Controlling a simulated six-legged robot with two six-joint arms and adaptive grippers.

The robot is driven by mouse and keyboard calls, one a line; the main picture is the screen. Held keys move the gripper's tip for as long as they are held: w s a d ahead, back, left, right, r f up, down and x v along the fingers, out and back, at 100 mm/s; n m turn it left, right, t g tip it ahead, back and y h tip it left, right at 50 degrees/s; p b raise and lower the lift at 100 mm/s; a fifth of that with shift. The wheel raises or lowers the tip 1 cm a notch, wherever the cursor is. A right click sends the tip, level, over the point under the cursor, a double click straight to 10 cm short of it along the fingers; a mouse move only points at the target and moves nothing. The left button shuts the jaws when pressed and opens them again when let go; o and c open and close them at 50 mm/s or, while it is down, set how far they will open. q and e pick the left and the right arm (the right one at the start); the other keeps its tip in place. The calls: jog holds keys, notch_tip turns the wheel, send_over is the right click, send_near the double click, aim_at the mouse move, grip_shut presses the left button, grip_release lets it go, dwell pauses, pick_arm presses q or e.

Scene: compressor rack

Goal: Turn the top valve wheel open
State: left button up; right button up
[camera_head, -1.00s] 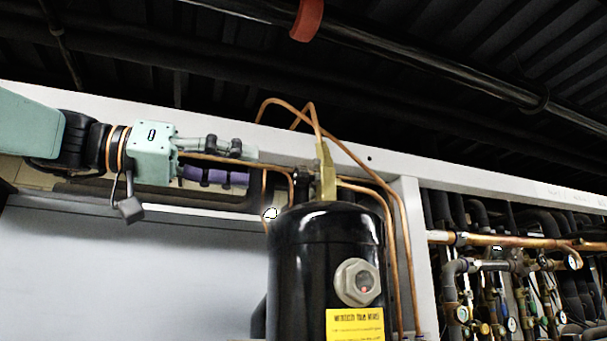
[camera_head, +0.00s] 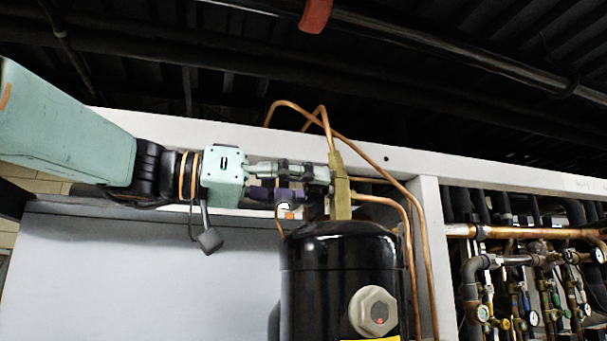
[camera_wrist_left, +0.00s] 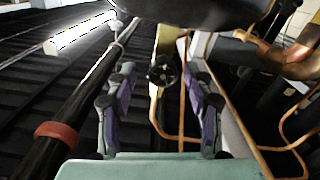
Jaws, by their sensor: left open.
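The top valve wheel (camera_wrist_left: 163,72) is a small dark spoked wheel on a brass valve body (camera_wrist_left: 157,106). In the left wrist view it lies between the two fingers, with space on both sides. In the head view the brass valve body (camera_head: 340,190) stands upright on top of the black tank (camera_head: 335,265); I cannot make out the wheel there. My left gripper (camera_head: 318,182) is open and level, reaching from the left with its fingertips close to the brass body. It also shows in the left wrist view (camera_wrist_left: 163,80). My right gripper is not in view.
Bent copper pipes (camera_head: 416,235) rise around the valve and run down beside the tank. A pale frame beam (camera_head: 480,178) crosses behind. Gauges and piping (camera_head: 520,290) fill the right. Dark pipes run overhead, one with a red band (camera_head: 315,15).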

pick_arm(q)
jog(key=shift+w+a+f, duration=0.1)
jog(key=shift+w+a, duration=0.2)
jog(key=shift+a, duration=0.15)
jog(key=shift+s+d, duration=0.35)
jog(key=shift+d, duration=0.25)
jog(key=c, duration=0.4)
jog(key=shift+w+a, duration=0.2)
jog(key=shift+w, duration=0.05)
jog(key=c, duration=0.3)
jog(key=shift+s, duration=0.1)
grip_shut()
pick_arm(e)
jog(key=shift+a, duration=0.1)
